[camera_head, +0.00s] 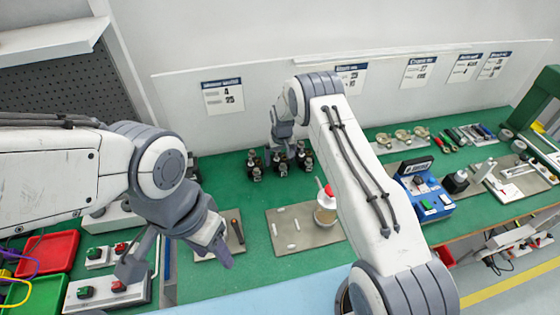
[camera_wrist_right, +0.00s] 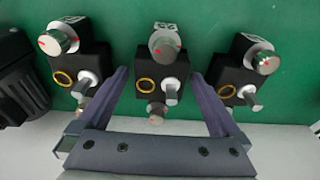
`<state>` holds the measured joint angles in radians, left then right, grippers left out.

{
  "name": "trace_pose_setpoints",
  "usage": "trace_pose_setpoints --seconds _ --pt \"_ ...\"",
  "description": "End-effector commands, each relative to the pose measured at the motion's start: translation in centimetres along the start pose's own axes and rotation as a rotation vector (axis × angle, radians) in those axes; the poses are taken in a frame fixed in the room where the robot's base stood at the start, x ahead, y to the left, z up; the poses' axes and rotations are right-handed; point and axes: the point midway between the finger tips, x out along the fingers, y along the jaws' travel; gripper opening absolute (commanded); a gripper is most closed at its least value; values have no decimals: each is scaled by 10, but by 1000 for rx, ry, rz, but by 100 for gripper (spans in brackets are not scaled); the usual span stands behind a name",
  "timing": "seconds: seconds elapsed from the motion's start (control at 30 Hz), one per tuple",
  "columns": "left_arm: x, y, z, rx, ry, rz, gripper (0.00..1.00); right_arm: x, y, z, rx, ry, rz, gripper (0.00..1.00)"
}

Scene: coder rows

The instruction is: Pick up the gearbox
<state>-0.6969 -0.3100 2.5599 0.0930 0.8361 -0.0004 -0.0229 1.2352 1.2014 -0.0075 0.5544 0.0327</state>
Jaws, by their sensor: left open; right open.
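Several black block-shaped units with silver knobs and shafts stand on the green bench below the wall. One of these may be the gearbox; I cannot tell which by name. In the right wrist view the middle unit (camera_wrist_right: 158,72) has a white label, a silver knob with a red mark and a gold ring. My right gripper (camera_wrist_right: 160,76) is open, its fingers apart on either side of this unit. I cannot tell whether they touch it. In the head view the units (camera_head: 281,166) sit just below my right gripper (camera_head: 283,143). My left gripper (camera_head: 178,263) is open and empty over the bench's left part.
Similar units flank the middle one closely, left (camera_wrist_right: 78,58) and right (camera_wrist_right: 240,68). A ribbed black part (camera_wrist_right: 22,85) is at far left. A grey mat (camera_head: 290,243) with a white jar (camera_head: 325,212), a red bin (camera_head: 50,252) and a blue box (camera_head: 425,198) stand elsewhere.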

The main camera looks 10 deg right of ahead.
Motion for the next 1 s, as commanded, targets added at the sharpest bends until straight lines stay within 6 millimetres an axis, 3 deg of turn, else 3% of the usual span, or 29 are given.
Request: trace_pose_setpoints --seconds 0.13,0.37,0.67,1.0 --pt "0 0 0 0 0 0 50 0 0 0 0 0 0 100" --pt "0 0 0 0 0 0 50 0 0 0 0 0 0 12" --pt "3 0 0 0 0 0 50 -6 0 -2 0 3 0 13" --pt "20 -2 1 0 0 0 50 -67 0 -12 0 7 0 13"
